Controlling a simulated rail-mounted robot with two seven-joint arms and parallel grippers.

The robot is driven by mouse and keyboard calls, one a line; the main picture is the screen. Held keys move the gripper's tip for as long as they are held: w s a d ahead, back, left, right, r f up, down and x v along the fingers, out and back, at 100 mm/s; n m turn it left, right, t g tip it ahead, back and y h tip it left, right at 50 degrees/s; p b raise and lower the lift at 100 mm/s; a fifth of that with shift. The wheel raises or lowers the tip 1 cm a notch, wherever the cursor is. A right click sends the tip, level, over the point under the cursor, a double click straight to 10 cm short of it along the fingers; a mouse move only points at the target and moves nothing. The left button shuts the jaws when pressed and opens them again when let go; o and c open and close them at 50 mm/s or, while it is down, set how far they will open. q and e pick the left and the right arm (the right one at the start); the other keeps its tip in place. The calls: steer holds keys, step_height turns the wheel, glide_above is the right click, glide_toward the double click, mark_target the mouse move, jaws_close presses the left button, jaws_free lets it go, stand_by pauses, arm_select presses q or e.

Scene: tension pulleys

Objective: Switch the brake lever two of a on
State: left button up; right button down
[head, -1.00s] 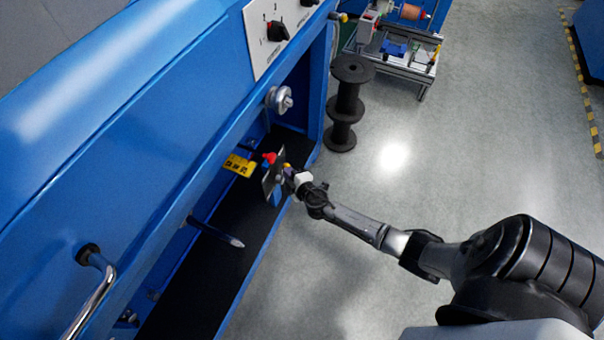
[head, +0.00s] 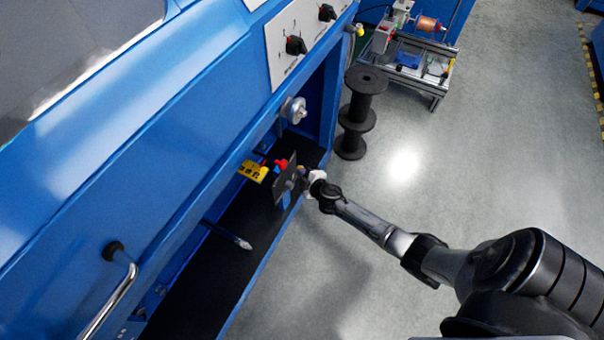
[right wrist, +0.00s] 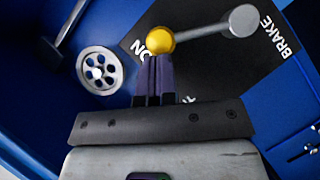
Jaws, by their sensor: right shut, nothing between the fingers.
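In the right wrist view a brake lever (right wrist: 200,32) has a yellow ball knob and a thin rod running right to a grey cylindrical hub. Behind it is a black plate (right wrist: 225,70) marked "BRAKE" and "ON"; the knob is beside the "ON" lettering. My right gripper (right wrist: 154,62) is shut and empty, its dark fingertips just below the knob; whether they touch it I cannot tell. In the head view my right gripper (head: 303,174) is beside a grey plate (head: 287,182) under the blue machine, near a red knob (head: 281,165). My left gripper is not in view.
A grey handwheel (right wrist: 100,70) is left of the lever in the wrist view. In the head view a yellow block (head: 252,170) and a pointed rod (head: 228,235) are in the machine's recess. A black spool (head: 357,112) stands behind, with clear floor to the right.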

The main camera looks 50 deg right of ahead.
steer(key=w+a+r+p+v, duration=0.1)
steer(key=p+v, duration=0.5)
steer(key=v, duration=0.7)
steer(key=shift+w+a+r+p, duration=0.15)
steer(key=shift+a+r+p, duration=0.2)
steer(key=shift+r, duration=0.15)
